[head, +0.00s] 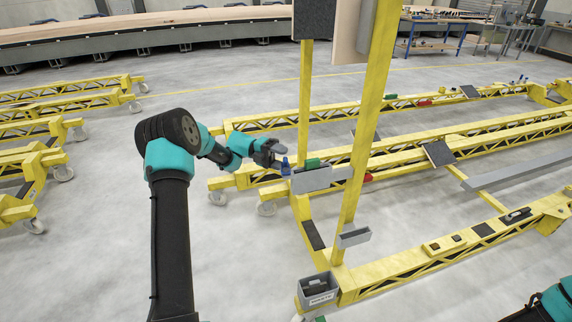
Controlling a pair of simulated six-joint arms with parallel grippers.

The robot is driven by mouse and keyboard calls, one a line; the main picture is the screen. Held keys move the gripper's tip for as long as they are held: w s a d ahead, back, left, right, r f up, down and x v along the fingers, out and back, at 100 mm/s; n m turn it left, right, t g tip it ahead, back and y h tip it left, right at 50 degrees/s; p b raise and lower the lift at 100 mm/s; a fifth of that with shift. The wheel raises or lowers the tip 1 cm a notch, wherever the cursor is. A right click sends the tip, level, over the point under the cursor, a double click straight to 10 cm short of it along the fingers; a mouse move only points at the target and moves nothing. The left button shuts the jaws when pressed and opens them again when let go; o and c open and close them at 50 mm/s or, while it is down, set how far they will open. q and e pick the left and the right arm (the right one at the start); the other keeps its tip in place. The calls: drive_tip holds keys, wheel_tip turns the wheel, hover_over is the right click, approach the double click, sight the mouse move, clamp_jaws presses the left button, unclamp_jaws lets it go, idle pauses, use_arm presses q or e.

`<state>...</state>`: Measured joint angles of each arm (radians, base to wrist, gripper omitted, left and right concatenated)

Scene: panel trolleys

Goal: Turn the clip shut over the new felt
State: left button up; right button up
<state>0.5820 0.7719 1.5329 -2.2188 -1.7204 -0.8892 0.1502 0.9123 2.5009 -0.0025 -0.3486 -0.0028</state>
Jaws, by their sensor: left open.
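My left gripper (278,152) is open, just above and left of a grey tray (318,178) on the yellow trolley frame. A small blue piece (286,168) stands at the tray's left end, just below the fingers; I cannot tell whether they touch it. Dark felt-like pads lie on the trolley: one on the base beam (314,235) and a small one on the right beam (483,229). A dark clip-like part (516,215) sits farther along that right beam. Which part is the clip over the new felt is too small to tell. My right gripper is out of view.
A grey bin (318,292) with dark pieces inside stands at the trolley's front corner. An empty-looking grey holder (354,236) hangs on the yellow upright (366,130). A green piece (312,163) is by the tray. Other yellow trolleys (40,160) stand left; open floor lies between.

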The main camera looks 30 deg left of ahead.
use_arm(q)
drive_tip(key=shift+a, duration=1.4)
drive_tip(key=a, duration=0.4)
